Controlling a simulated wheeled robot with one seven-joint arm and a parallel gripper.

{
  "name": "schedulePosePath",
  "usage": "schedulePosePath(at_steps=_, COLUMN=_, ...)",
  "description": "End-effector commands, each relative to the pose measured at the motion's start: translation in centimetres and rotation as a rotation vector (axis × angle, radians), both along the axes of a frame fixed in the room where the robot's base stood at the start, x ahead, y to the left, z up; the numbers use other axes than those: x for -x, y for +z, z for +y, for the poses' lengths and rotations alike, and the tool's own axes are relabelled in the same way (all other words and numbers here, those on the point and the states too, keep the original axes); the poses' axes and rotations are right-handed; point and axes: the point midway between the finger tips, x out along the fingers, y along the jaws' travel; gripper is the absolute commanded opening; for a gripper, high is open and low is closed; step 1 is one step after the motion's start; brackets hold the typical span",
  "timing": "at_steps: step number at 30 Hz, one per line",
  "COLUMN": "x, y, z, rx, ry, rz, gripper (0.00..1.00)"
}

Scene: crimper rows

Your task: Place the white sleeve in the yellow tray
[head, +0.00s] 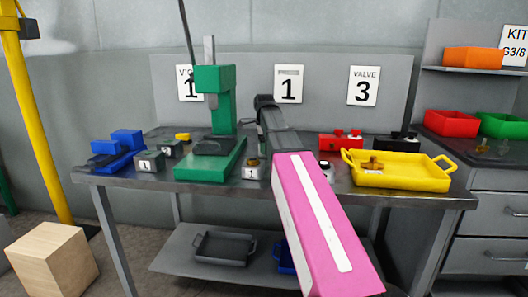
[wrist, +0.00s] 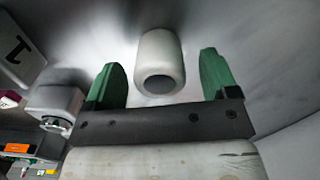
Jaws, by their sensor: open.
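The white sleeve (wrist: 160,62) shows in the wrist view as a hollow pale cylinder, its dark opening facing the camera. My gripper (wrist: 160,82) is open, with one green finger on each side of the sleeve and a visible gap to both. I cannot tell how far the sleeve reaches down between the fingers. In the head view my pink and dark arm hides the fingers, and I cannot make out the sleeve. The yellow tray (head: 402,184) stands at the right of the bench with a brass-coloured piece (head: 372,164) in it.
A green press (head: 212,160) stands left of my arm on the steel bench (head: 130,181). Small grey blocks (head: 150,162), a blue object (head: 118,150), a red object (head: 340,142) and a black one (head: 398,141) stand around. A grey block (wrist: 55,103) is left of my gripper.

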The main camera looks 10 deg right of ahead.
Motion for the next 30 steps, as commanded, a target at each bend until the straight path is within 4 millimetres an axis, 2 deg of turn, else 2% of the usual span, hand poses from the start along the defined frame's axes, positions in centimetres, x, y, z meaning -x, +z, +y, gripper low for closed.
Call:
schedulePosePath(at_steps=4, x=0.1, y=-1.7, z=0.1, rx=0.000, ry=0.000, rz=0.000, gripper=0.80)
schedulePosePath(at_steps=11, x=0.0, y=-2.0, z=0.1, rx=0.000, ry=0.000, rz=-0.001, gripper=0.80)
schedulePosePath(at_steps=12, x=0.0, y=-2.0, z=0.1, rx=0.000, ry=0.000, rz=0.000, gripper=0.73)
schedulePosePath(at_steps=16, x=0.0, y=-2.0, z=0.1, rx=0.000, ry=0.000, rz=0.000, gripper=0.31)
schedulePosePath(at_steps=17, x=0.0, y=-2.0, z=0.1, rx=0.000, ry=0.000, rz=0.000, gripper=0.26)
schedulePosePath(at_steps=19, x=0.0, y=-1.9, z=0.1, rx=0.000, ry=0.000, rz=0.000, gripper=0.26)
schedulePosePath(at_steps=20, x=0.0, y=-1.9, z=0.1, rx=0.000, ry=0.000, rz=0.000, gripper=0.22)
schedulePosePath(at_steps=26, x=0.0, y=-1.8, z=0.1, rx=0.000, ry=0.000, rz=-0.001, gripper=0.22)
schedulePosePath(at_steps=30, x=-0.1, y=-0.7, z=0.1, rx=0.000, ry=0.000, rz=-0.001, gripper=0.22)
